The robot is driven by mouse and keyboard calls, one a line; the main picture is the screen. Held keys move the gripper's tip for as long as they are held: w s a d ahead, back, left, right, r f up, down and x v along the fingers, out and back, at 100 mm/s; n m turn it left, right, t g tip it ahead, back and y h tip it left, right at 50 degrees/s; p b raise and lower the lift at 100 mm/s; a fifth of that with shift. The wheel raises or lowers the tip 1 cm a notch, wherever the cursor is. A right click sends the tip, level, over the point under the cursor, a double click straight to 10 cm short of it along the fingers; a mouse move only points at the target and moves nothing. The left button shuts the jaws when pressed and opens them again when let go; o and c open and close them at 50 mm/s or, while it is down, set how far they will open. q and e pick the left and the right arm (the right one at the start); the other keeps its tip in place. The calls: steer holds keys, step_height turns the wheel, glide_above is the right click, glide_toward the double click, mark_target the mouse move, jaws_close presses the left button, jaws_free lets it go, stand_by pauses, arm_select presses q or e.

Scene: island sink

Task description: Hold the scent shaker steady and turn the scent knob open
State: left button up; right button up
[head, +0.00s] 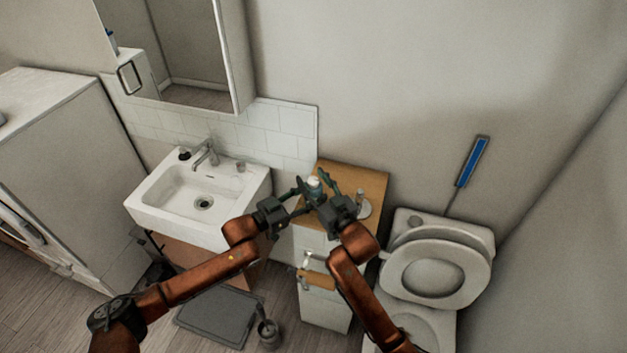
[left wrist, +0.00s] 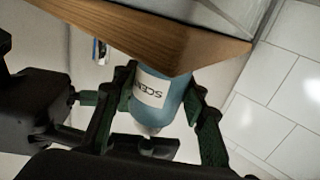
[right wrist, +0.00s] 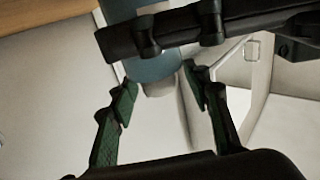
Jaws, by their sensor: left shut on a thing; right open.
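The scent shaker is a small blue bottle with a white "SCEN" label (left wrist: 158,88) and a pale knob (right wrist: 158,89) at its end. In the head view the shaker (head: 315,189) stands at the wooden cabinet top. My left gripper (left wrist: 160,100) is shut on the bottle's body, one green fingertip on each side. My right gripper (right wrist: 162,86) is open, with its fingertips on either side of the pale knob and a gap showing. In the right wrist view, a dark finger of my left gripper crosses the blue body and hides part of it.
The wooden cabinet top (head: 353,181) also holds a small metal stand on a round base (head: 364,208). A white sink (head: 203,198) is to the left and a toilet (head: 434,270) to the right. A tiled wall (head: 285,120) rises behind.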

steer(key=shift+c, duration=0.3)
steer(key=c, duration=1.1)
steer(key=shift+c, duration=0.2)
steer(key=shift+n+y, duration=0.3)
steer(key=shift+y, duration=0.1)
steer(key=shift+g+y, duration=0.3)
steer(key=shift+g, duration=0.1)
steer(key=shift+s+n+g+y, duration=0.1)
steer(key=shift+n+g+y, duration=0.8)
steer(key=shift+n+y, duration=0.25)
